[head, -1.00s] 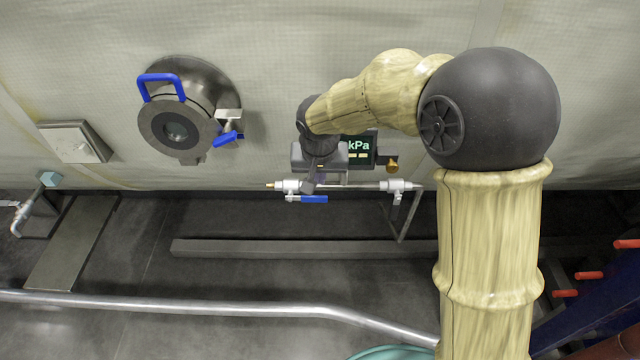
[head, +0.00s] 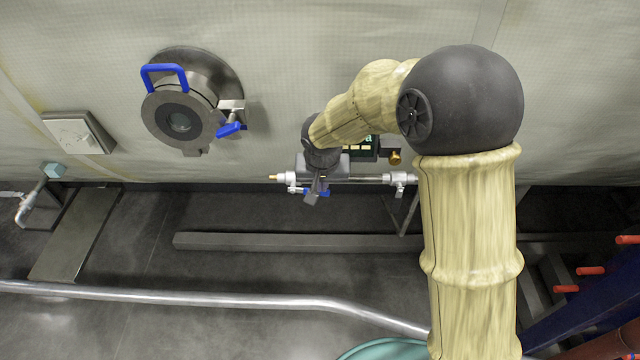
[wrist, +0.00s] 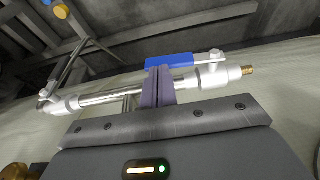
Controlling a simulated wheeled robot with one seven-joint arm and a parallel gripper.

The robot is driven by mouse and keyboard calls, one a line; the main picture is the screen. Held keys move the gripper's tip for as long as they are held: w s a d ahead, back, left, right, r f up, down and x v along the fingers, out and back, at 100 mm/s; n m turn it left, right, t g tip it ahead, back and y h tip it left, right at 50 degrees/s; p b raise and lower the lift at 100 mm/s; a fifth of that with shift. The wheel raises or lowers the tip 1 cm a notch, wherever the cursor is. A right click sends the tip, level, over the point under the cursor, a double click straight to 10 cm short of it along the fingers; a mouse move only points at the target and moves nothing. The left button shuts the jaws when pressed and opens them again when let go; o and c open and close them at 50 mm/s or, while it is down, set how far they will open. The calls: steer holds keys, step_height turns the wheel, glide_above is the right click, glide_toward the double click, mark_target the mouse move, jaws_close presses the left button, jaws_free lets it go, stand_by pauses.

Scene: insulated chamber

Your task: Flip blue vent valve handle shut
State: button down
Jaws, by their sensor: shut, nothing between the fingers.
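A blue lever handle (head: 324,192) lies lengthwise along a thin silver pipe (head: 362,179) on the wall, partly hidden by my gripper in the head view. In the wrist view the blue handle (wrist: 184,59) runs nearly parallel to the pipe, from a white valve body (wrist: 222,76) towards the left. My gripper (head: 311,198) is shut and empty. In the wrist view its closed fingertips (wrist: 159,72) cross in front of the pipe and overlap the handle's free left end. I cannot tell whether they touch it.
A round port (head: 182,115) with blue handles is on the wall to the left. A second valve (head: 399,178) is at the pipe's right end. A long beam (head: 290,241) and a rail (head: 200,298) lie below.

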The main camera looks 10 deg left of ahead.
steer(key=shift+r, duration=0.1)
stand_by(0.3)
steer(key=shift+r+p, duration=0.6)
steer(key=shift+r, duration=0.15)
steer(key=w+d+v, duration=0.1)
steer(key=v, duration=1.2)
steer(key=shift+d+r, duration=0.15)
steer(key=shift+r, duration=0.3)
steer(key=shift+w, duration=0.15)
